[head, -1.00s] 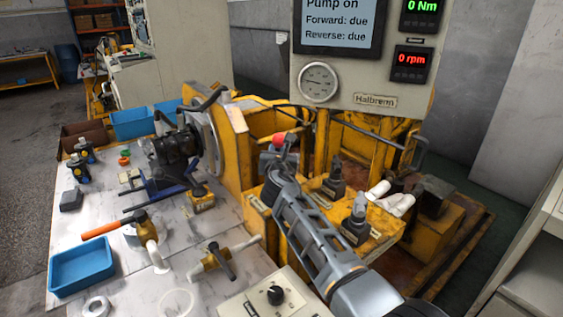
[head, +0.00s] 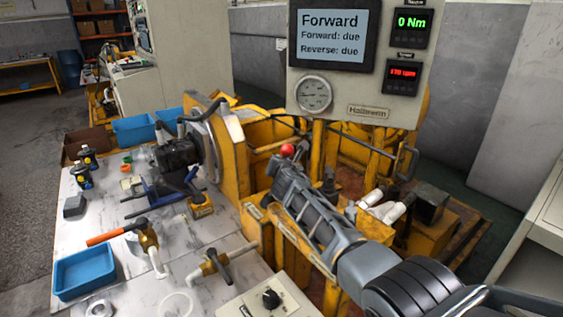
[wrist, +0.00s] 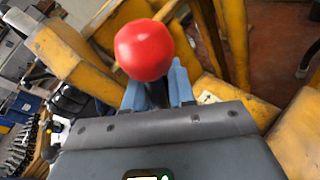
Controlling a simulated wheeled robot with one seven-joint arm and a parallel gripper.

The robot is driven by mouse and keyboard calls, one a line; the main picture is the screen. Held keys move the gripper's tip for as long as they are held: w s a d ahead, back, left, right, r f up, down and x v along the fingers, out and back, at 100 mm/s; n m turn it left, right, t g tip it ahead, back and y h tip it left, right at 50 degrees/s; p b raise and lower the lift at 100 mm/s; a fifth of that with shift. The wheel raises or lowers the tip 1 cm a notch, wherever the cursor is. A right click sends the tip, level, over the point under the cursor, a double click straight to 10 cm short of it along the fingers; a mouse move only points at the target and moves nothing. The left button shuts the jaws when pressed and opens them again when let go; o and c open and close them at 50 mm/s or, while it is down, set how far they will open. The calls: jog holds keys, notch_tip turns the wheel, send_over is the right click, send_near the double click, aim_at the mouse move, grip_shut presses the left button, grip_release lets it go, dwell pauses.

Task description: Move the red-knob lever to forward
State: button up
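The red knob (head: 287,150) tops the lever on the yellow test stand, just beyond my gripper (head: 284,162) in the head view. In the wrist view the red knob (wrist: 143,50) stands above the blue fingertips of my gripper (wrist: 158,92). The dark lever rod runs between the fingertips, which are close on both sides of it. Its lower end is hidden by my gripper. The screen (head: 332,37) reads "Forward", with "Forward: due" and "Reverse: due" below. The red rpm display (head: 403,74) appears to read 170.
White gloves (head: 384,208) lie on the yellow stand.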

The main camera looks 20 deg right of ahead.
jog(key=o, duration=0.3)
jog(key=p+v, duration=0.3)
jog(key=v, duration=0.4)
jog(key=shift+s+p, duration=0.4)
dwell(0.4)
